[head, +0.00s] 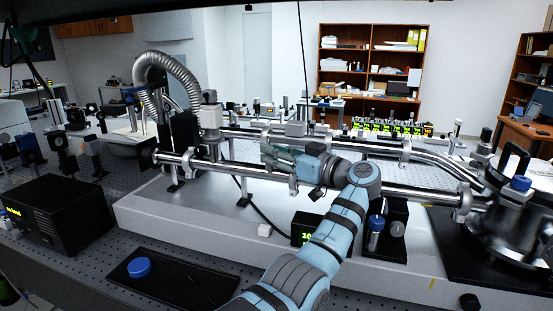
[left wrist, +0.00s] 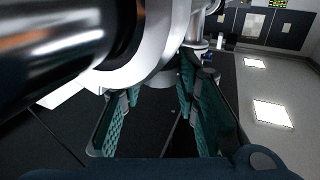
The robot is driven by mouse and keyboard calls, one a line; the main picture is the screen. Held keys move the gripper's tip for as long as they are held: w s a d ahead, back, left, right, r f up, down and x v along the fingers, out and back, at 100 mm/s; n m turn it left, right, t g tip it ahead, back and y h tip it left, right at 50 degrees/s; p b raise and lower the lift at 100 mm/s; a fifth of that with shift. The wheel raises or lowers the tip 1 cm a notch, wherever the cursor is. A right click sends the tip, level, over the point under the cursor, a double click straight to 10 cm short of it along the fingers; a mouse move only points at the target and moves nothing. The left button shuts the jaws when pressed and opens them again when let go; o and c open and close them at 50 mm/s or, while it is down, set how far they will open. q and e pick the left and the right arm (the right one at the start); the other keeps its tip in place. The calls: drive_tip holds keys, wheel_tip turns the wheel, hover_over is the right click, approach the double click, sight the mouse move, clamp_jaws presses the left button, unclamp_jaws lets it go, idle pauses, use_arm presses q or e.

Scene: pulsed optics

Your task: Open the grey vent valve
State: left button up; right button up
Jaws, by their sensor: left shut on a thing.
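My left gripper (head: 270,156), with teal fingers, is at the near steel pipe (head: 230,170) in the head view, its fingers pointing left. In the left wrist view the fingers (left wrist: 158,86) stand apart, with a silver-grey part (left wrist: 158,78) between their tips, beside a large bright flange (left wrist: 150,60). The gripper is shut on this part, which I take to be the grey vent valve. Most of it is hidden by the fingers and flange, so I cannot tell how far it is turned. My right gripper is not in view.
A grey-white valve body (head: 210,117) stands on the pipework to the left. A steel chamber (head: 515,215) with a blue cap is at the right. A black box (head: 55,215) and a black tray (head: 170,283) with a blue lid (head: 139,267) lie in front.

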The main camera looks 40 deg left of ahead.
use_arm(q)
drive_tip(key=shift+f, duration=0.15)
drive_tip(key=o, duration=1.2)
drive_tip(key=shift+c, duration=0.2)
drive_tip(key=d, duration=0.7)
drive_tip(key=shift+s+d, duration=0.2)
drive_tip(key=shift+d, duration=0.1)
